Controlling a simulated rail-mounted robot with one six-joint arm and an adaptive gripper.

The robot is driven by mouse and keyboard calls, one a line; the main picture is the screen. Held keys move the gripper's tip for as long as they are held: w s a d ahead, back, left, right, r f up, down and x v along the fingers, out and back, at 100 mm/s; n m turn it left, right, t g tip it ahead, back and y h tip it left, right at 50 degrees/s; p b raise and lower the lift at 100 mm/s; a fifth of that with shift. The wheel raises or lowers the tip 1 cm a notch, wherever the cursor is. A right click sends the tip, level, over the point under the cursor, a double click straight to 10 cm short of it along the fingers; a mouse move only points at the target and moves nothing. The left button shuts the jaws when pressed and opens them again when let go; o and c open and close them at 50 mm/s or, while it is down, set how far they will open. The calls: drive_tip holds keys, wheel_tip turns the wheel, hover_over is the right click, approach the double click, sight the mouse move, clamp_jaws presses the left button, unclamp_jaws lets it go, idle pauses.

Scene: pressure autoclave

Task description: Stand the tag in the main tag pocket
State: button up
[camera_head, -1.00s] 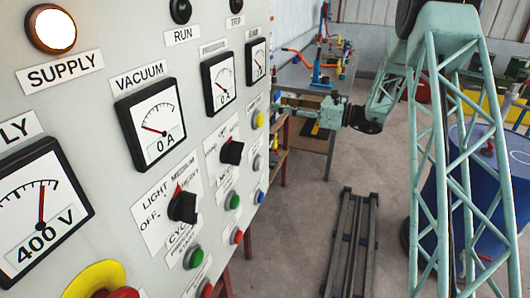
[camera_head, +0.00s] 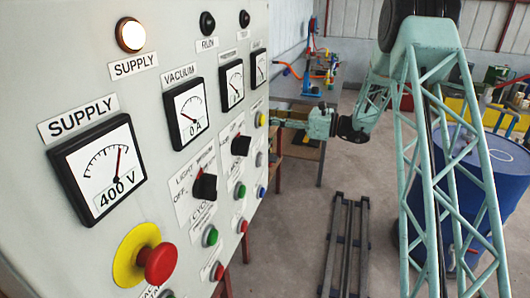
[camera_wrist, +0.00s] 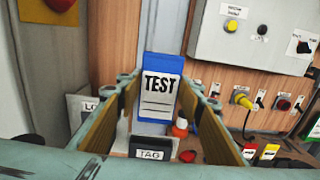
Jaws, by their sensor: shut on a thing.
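In the wrist view, my gripper (camera_wrist: 162,98) has its two tan-padded fingers on either side of the tag and is shut on it. The tag (camera_wrist: 160,75) is a blue plate with a white label reading TEST, standing roughly upright with its printed face towards the camera. A dark block with a white TAG label (camera_wrist: 150,154) sits below the tag, low between the fingers; I take it for the tag pocket. Whether the tag's lower edge touches or enters it cannot be told. In the head view the control panel hides my gripper's tips.
A grey box with a LO... label (camera_wrist: 83,108) stands left of the fingers. An orange-capped bottle (camera_wrist: 180,128) is close to the right finger. Yellow and red labelled items (camera_wrist: 268,152) lie further right. The large control panel (camera_head: 60,215) fills the head view's left; a blue drum (camera_head: 475,195) stands right.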

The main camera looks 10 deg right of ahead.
drive_tip(key=shift+f, duration=0.15)
drive_tip(key=shift+f+b, duration=0.4)
drive_tip(key=shift+f, duration=1.45)
drive_tip(key=shift+f, duration=0.1)
drive_tip(key=shift+f+b, duration=0.35)
drive_tip(key=shift+f, duration=1.55)
drive_tip(key=shift+f, duration=0.1)
drive_tip(key=o, duration=0.5)
drive_tip(key=shift+o, duration=0.3)
drive_tip(key=shift+d, duration=0.1)
drive_tip(key=p+v, duration=0.1)
drive_tip(key=v, duration=1)
drive_tip(key=shift+s+d, duration=0.25)
drive_tip(key=shift+d, duration=0.1)
